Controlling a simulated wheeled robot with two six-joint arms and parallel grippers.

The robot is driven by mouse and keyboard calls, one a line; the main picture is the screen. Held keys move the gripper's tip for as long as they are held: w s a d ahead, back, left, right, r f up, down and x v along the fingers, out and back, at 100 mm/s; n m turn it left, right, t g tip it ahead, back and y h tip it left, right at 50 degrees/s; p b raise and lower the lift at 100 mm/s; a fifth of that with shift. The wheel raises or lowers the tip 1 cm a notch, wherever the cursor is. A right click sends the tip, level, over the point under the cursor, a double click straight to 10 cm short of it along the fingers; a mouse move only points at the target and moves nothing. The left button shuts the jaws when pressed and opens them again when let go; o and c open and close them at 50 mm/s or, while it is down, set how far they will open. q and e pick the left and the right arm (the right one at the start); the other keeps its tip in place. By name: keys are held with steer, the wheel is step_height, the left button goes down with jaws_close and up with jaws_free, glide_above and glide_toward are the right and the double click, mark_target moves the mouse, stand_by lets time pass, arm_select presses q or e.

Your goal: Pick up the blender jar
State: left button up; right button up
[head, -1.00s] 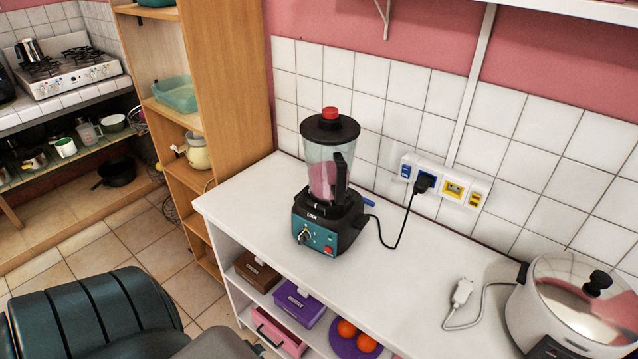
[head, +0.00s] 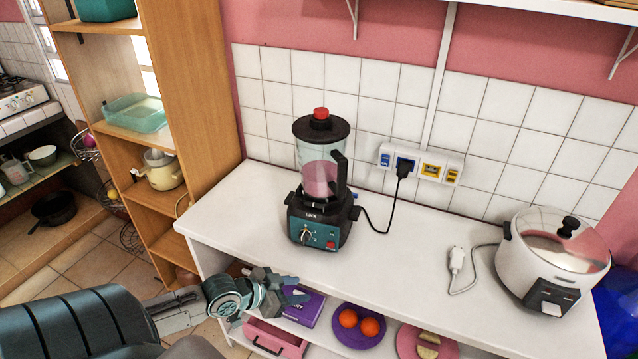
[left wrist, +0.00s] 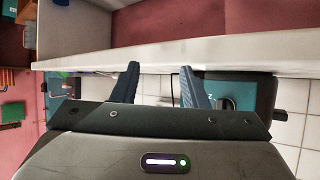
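The blender jar (head: 321,168) is clear with pink contents, a black lid and a red cap. It stands upright on its black and teal base (head: 319,228) on the white counter. Its black handle (head: 341,176) faces right. My left gripper (head: 299,288) is open and empty, in front of the counter's front edge and below the blender, apart from it. In the left wrist view, the open fingers (left wrist: 160,85) show with the blender base (left wrist: 236,96) beyond them at right; the jar cannot be made out there. My right gripper is not in view.
A rice cooker (head: 553,262) stands at the counter's right. A black cord runs from the blender to the wall sockets (head: 421,165); a loose white plug (head: 456,261) lies nearby. Purple box, pink drawer and plates are under the counter. A wooden shelf (head: 205,90) stands left.

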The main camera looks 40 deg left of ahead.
arm_select(q)
steer(key=w+a+r+t+h, duration=0.1)
steer(key=w+r+t, duration=0.15)
steer(key=r, duration=0.45)
steer(key=t+h, duration=0.2)
steer(key=t, duration=0.1)
glide_toward(337, 181)
steer(key=w, duration=0.2)
steer(key=w+d+b, duration=0.2)
steer(key=shift+w+f+b, duration=0.15)
steer(key=shift+w+b, duration=0.1)
steer(key=shift+b, duration=0.15)
steer(key=shift+w, duration=0.2)
steer(key=shift+w+d+p, duration=0.2)
steer(key=shift+w+p, duration=0.2)
steer(key=shift+x, duration=0.85)
steer(key=shift+p+x, duration=0.85)
steer(key=shift+x, duration=0.15)
steer(key=shift+p+x, duration=0.6)
steer(key=shift+x, duration=0.5)
steer(key=shift+w+d+f, duration=0.1)
steer(key=shift+w+d, duration=0.15)
steer(key=shift+d, duration=0.2)
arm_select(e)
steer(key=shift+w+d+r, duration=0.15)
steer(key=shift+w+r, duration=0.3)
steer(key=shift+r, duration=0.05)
